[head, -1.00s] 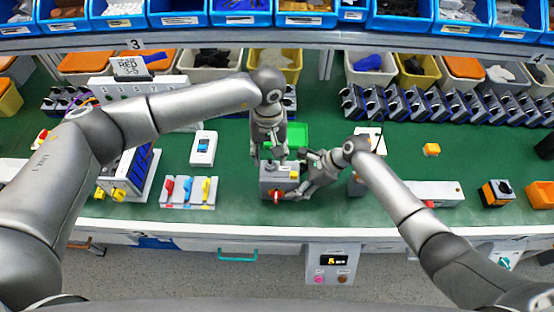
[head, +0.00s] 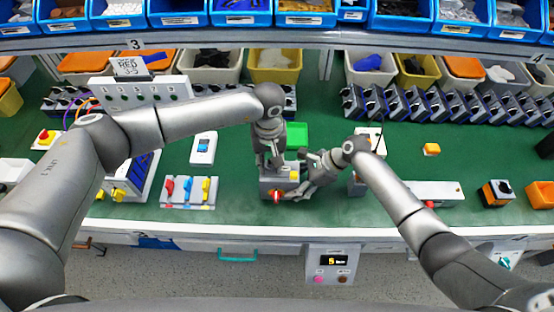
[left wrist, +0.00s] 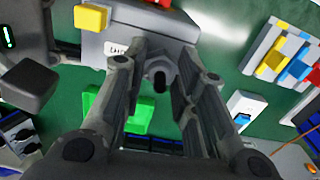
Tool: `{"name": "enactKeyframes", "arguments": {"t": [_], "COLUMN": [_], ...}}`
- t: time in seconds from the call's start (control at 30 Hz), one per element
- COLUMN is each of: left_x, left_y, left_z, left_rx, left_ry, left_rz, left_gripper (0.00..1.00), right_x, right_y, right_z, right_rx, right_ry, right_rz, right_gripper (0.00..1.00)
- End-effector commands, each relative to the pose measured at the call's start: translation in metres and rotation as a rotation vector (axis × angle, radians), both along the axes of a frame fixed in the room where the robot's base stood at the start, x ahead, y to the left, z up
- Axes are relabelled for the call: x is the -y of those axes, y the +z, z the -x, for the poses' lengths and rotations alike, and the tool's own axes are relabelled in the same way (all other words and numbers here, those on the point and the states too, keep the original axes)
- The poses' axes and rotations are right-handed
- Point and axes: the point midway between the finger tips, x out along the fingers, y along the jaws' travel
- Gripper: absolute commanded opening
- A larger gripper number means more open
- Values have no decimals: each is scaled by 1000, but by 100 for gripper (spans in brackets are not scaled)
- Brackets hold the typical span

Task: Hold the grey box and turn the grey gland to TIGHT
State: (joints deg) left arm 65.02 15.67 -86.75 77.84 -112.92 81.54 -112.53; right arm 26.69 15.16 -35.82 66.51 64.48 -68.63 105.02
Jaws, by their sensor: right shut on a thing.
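The grey box (head: 267,189) stands near the front of the green bench, with a red knob (head: 277,195) on its front and a yellow button (head: 294,176) on top. It also shows in the left wrist view (left wrist: 150,27). The small dark grey gland (left wrist: 157,78) sticks out of the box's side in the left wrist view. My left gripper (head: 270,167) is over the box's back; its two fingers are apart on either side of the gland, with gaps visible. My right gripper (head: 301,181) is shut on the box's right end. The gland is hidden in the head view.
A green tray (head: 297,134) lies just behind the box. A panel with red, blue and yellow switches (head: 188,190) and a blue-switch block (head: 203,148) stand to the left. Bins and a row of grey units line the back.

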Motion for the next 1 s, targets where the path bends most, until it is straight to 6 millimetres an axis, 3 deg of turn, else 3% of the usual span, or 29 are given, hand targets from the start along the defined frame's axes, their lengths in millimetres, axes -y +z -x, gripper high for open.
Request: {"name": "enactKeyframes", "arguments": {"t": [0.1,0.27,0.67,0.7,0.87,1.0], "left_x": [0,0,0,0,0,0], "left_y": [0,0,0,0,0,0], "left_z": [0,0,0,0,0,0], "left_rx": [0,1,1,1,0,0], "left_ry": [0,-45,-571,-606,-596,-595], "left_rz": [0,0,-2,-1,-1,-1], "left_gripper": [0,0,0,28,48,48], "right_x": [2,2,2,2,2,2], "right_y": [-4,-4,-4,-4,-4,-4], "right_z": [2,2,2,2,2,2], "right_rx": [-5,-5,-5,-5,-5,-5], "right_ry": [2,2,2,2,2,2], "right_rz": [7,7,7,7,7,7], "right_gripper": [38,38,38,38,38,38]}}
